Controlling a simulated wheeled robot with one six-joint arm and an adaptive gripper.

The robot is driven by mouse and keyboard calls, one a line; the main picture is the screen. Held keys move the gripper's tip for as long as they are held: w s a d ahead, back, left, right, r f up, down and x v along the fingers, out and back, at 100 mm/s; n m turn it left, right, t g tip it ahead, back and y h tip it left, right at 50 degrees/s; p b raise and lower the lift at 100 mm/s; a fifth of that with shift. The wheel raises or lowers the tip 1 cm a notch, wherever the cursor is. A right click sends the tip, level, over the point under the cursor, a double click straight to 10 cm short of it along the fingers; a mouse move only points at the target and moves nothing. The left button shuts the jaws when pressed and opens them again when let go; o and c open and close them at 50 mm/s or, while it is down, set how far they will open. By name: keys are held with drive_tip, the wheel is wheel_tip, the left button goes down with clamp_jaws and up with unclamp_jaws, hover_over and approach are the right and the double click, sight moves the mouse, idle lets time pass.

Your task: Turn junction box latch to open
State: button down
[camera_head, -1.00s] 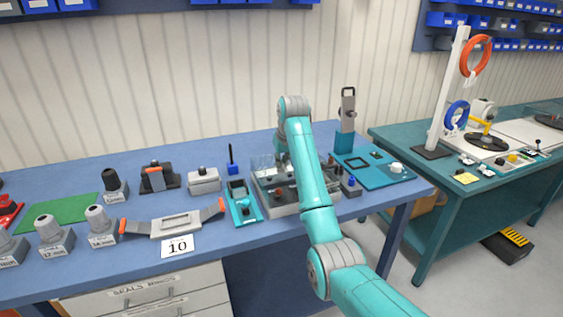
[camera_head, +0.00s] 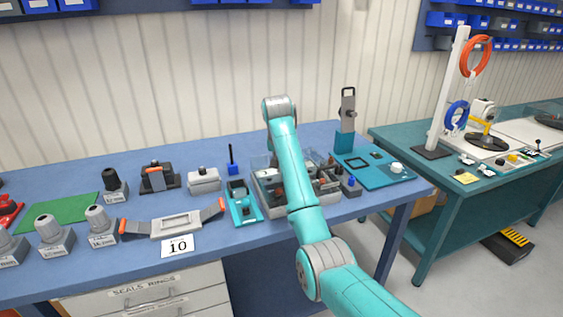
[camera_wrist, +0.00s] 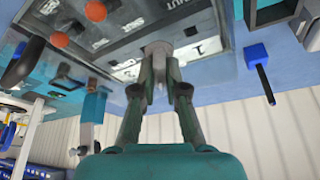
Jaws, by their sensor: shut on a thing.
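The junction box (camera_head: 262,203) is a grey box with a clear cover and several small parts, on the blue bench behind my arm in the head view. In the wrist view its grey panel (camera_wrist: 205,22) with white labels fills the top. My gripper (camera_wrist: 160,68) is shut on a small grey latch piece (camera_wrist: 157,48) at the panel's edge. The fingers cover part of the latch, so its exact turn angle cannot be told. In the head view my arm hides the gripper and the latch.
A teal fixture (camera_head: 241,203) stands close left of the box. A blue-based pin (camera_head: 232,168) stands behind it. A teal board (camera_head: 374,170) and an upright grey tool in a teal holder (camera_head: 345,142) are to the right. Clear bench lies in front of the fixture.

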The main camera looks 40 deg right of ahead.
drive_tip(key=m+g, duration=0.1)
drive_tip(key=m, duration=0.2)
drive_tip(key=m+g+h, duration=0.1)
drive_tip(key=m, duration=0.2)
drive_tip(key=shift+w+a+m, duration=0.1)
drive_tip(key=shift+m, duration=0.2)
drive_tip(key=m+g, duration=0.1)
drive_tip(key=m, duration=0.2)
drive_tip(key=m+g, duration=0.1)
drive_tip(key=m, duration=0.2)
drive_tip(key=shift+w+f+g, duration=0.1)
drive_tip(key=shift+g, duration=0.2)
drive_tip(key=c, duration=1.2)
unclamp_jaws()
drive_tip(key=shift+w, duration=0.1)
